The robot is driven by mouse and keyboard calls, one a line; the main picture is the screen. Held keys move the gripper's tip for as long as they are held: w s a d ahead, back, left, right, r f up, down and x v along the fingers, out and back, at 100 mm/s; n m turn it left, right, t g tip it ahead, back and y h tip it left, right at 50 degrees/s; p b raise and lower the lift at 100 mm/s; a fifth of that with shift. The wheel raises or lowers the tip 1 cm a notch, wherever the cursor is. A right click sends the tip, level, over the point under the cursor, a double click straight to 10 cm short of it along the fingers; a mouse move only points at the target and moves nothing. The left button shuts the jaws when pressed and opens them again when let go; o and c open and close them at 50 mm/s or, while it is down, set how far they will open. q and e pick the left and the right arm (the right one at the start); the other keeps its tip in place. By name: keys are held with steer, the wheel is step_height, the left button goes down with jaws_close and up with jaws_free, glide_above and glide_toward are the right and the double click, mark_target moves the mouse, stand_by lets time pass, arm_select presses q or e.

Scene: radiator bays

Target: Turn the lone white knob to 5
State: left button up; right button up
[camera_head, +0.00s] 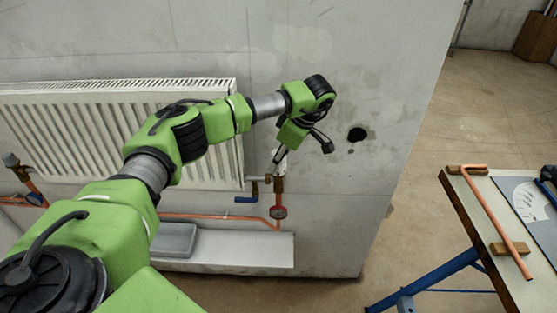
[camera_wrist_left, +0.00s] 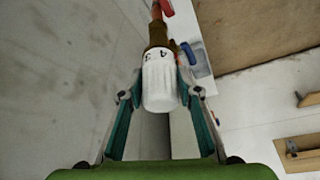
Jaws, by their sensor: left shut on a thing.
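The white knob (camera_wrist_left: 160,84) sits on a brass valve body (camera_wrist_left: 158,38) in the left wrist view, between the two fingers of my left gripper (camera_wrist_left: 161,76). Dark digits that look like 4 and 3 show on its collar; its other marks and the pointer cannot be made out. In the head view, my left gripper (camera_head: 281,157) points down onto the valve (camera_head: 279,184) beside the radiator's right end, and mostly hides the knob. It is shut on the knob. My right gripper is in neither view.
A white radiator (camera_head: 90,125) hangs on the grey wall, left of the valve. A blue lever (camera_head: 246,199) and a red handle (camera_head: 279,212) sit just below on the copper pipe. A workbench (camera_head: 480,235) with a bent copper pipe (camera_head: 495,220) stands at right.

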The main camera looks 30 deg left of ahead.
arm_select(q)
steer(key=o, duration=1.1)
steer(key=shift+r, duration=0.1)
steer(key=v, duration=1.1)
steer(key=shift+r, duration=0.4)
steer(key=shift+d+f, duration=0.1)
steer(key=shift+d, duration=0.05)
